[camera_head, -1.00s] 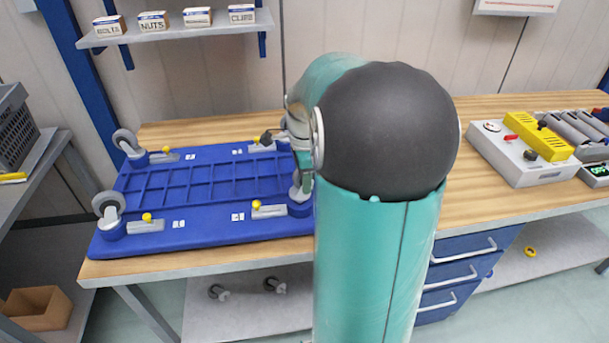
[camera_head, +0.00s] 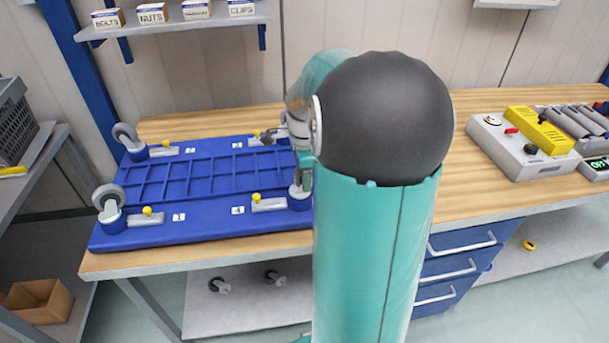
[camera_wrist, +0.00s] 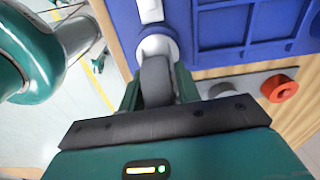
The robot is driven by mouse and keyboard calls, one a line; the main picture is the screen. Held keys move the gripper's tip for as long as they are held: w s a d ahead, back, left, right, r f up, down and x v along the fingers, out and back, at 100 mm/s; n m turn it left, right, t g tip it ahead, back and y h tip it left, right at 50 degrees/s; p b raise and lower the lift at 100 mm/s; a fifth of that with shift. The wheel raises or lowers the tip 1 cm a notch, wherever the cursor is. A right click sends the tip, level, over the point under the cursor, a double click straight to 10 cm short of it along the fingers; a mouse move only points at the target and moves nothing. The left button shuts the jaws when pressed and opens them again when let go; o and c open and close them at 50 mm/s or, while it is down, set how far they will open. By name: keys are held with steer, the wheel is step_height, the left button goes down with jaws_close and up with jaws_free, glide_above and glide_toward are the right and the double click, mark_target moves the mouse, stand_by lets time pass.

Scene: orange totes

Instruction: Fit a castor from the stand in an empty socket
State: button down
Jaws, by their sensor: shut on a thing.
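A blue platform (camera_head: 165,228) with a ribbed middle lies on the wooden bench, with wheels up. Grey castors stand at its far left corner (camera_head: 127,137) and near left corner (camera_head: 108,197). My gripper (camera_wrist: 157,90) is shut on a castor (camera_wrist: 156,75), gripping its grey wheel. The castor's pale base meets the round blue socket (camera_wrist: 172,34) at the platform's near right corner; whether it is fully seated I cannot tell. In the head view, my arm hides much of the platform's right end. A castor (camera_head: 285,121) partly shows at the far right corner.
Yellow-knobbed latches (camera_head: 256,198) sit beside the corners. A grey control box (camera_head: 525,150) with a yellow part stands right. In the wrist view, an orange-red knob (camera_wrist: 280,88) sits close to my gripper. Two castors (camera_head: 220,285) lie on the lower shelf. The bench between platform and box is partly hidden.

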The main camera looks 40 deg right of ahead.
steer(key=shift+f, duration=0.2)
steer(key=c, duration=0.9)
jaws_free()
step_height(320, 180, up, 14)
steer(key=shift+f, duration=0.1)
steer(key=s+a+r+n+t+h, duration=0.1)
steer(key=s+a+n+t, duration=0.2)
steer(key=a+n, duration=1.25)
steer(key=s+a+f+n+t, duration=0.1)
steer(key=s+a+n, duration=0.1)
steer(key=a+n, duration=0.1)
steer(key=s+a+f+n, duration=0.1)
steer(key=s+a+n, duration=0.1)
steer(key=a, duration=0.3)
steer(key=s+a+f+n+t+y, duration=0.1)
steer(key=s+a+n, duration=0.2)
steer(key=a+n, duration=0.1)
steer(key=shift+a+f+t, duration=0.25)
steer(key=shift+t, duration=0.05)
